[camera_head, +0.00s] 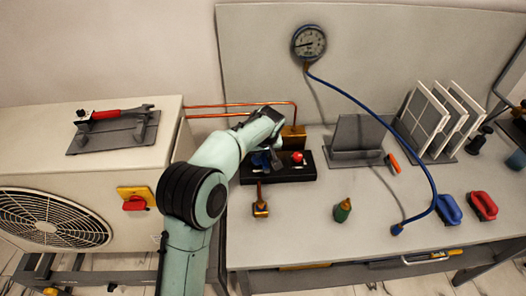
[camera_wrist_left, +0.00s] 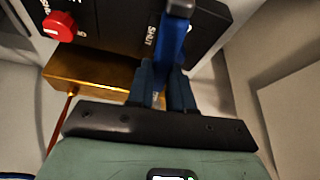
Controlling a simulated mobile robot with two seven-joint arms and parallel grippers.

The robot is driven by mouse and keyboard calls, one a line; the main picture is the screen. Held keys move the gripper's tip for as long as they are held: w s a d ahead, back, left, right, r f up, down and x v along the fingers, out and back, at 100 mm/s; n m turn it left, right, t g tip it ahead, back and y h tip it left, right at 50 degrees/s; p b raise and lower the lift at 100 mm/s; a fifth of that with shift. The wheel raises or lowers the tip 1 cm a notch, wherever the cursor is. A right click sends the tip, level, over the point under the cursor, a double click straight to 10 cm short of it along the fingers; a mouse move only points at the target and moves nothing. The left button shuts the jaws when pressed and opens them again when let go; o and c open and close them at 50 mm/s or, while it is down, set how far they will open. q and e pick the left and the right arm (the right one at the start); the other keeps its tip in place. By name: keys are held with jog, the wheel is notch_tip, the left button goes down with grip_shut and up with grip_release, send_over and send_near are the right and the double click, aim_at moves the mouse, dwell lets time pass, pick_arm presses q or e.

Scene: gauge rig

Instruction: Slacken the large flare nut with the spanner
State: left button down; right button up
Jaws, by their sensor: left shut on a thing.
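A spanner with a red handle (camera_head: 116,113) lies on a dark tray (camera_head: 90,140) on top of the white fan unit. My left gripper (camera_head: 268,158) is over the black valve block (camera_head: 300,174). In the left wrist view its fingers (camera_wrist_left: 166,88) are shut on a blue handle (camera_wrist_left: 172,40) beside the word SHUT. A brass block (camera_head: 293,138) stands behind the valve block, with copper pipes running to it. A brass fitting (camera_head: 260,208) is in front of the valve block. I cannot tell which part is the large flare nut. My right gripper is out of view.
A red knob (camera_head: 297,157) is on the valve block. A gauge (camera_head: 309,42) hangs above, its blue hose (camera_head: 385,128) crossing the bench.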

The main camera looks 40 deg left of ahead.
aim_at(265, 164)
pick_arm(q)
jog(key=shift+s+d+b, duration=0.75)
jog(key=shift+d+b, duration=0.1)
jog(key=shift+b, duration=0.15)
jog(key=shift+s+d+b, duration=0.95)
jog(key=shift+d+b, duration=0.05)
jog(key=shift+b, duration=0.05)
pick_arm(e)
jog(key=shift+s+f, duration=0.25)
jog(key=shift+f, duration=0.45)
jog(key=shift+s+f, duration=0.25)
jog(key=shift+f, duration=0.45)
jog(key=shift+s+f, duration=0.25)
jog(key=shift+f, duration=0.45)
pick_arm(q)
jog(key=shift+r, duration=0.15)
jog(key=shift+r+p, duration=1.65)
jog(key=shift+r, duration=0.55)
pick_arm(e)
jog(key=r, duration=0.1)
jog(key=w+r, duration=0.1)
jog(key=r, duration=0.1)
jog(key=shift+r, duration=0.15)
pick_arm(q)
jog(key=shift+f, duration=0.1)
